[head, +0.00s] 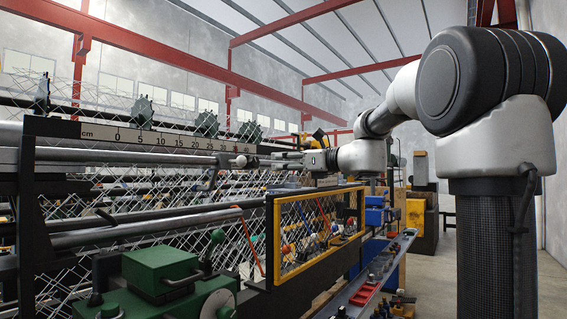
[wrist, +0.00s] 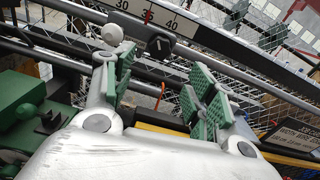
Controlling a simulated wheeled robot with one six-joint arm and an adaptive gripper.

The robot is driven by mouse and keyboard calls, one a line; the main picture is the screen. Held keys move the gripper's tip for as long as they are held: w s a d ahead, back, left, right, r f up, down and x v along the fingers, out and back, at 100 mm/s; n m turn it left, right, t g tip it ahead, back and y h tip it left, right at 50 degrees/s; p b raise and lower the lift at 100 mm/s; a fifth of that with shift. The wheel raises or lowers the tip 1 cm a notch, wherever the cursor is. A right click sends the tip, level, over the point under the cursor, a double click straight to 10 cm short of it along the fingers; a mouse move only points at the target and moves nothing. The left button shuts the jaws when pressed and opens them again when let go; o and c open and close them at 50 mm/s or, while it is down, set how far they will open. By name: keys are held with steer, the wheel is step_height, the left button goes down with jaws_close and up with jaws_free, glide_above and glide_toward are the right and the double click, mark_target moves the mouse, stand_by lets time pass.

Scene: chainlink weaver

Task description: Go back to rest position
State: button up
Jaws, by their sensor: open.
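My gripper (wrist: 162,85) is open in the wrist view, with green ribbed pads on its fingers and nothing between them. In the head view my arm reaches from the right toward the weaving machine (head: 60,155), and the gripper end (head: 296,160) is beside the machine's rail, small and hard to make out. A pale ball knob (wrist: 112,33) on a dark lever shows just beyond the left finger in the wrist view. The knob is apart from the space between the pads; whether the left finger touches it I cannot tell.
A ruler marked in cm (head: 150,138) runs along the machine. A yellow-framed mesh guard (head: 276,240) stands below my arm. A green gearbox (head: 165,270) is at the lower left. A red tray (head: 364,294) lies on a bench. Floor shows at the right.

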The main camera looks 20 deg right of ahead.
steer(key=s+d+f+n+g+h, duration=0.1)
steer(key=s+f+n+g, duration=0.1)
steer(key=s+f+n, duration=0.3)
steer(key=s+d+f+n+g+h, duration=0.1)
steer(key=f+n+g, duration=0.15)
steer(key=f, duration=0.45)
steer(key=s+d+f+n+g+h, duration=0.1)
steer(key=s+f+n, duration=0.2)
steer(key=f+n, duration=0.25)
steer(key=s+d+f+n+g+h, duration=0.1)
steer(key=s+f+n, duration=0.3)
steer(key=s, duration=0.4)
steer(key=s+d+f+n+g+h, duration=0.2)
steer(key=s+f+n+h, duration=0.2)
steer(key=s, duration=0.5)
steer(key=s+d+f+n+g+h, duration=0.1)
steer(key=s+d+f+n+h, duration=0.1)
steer(key=s+f+n, duration=0.2)
steer(key=s+n, duration=0.2)
steer(key=s, duration=0.2)
steer(key=shift+s+f+n+g+h, duration=0.2)
steer(key=shift+s+n+g+h, duration=0.1)
steer(key=shift+s+n+g, duration=0.1)
steer(key=shift+d, duration=0.1)
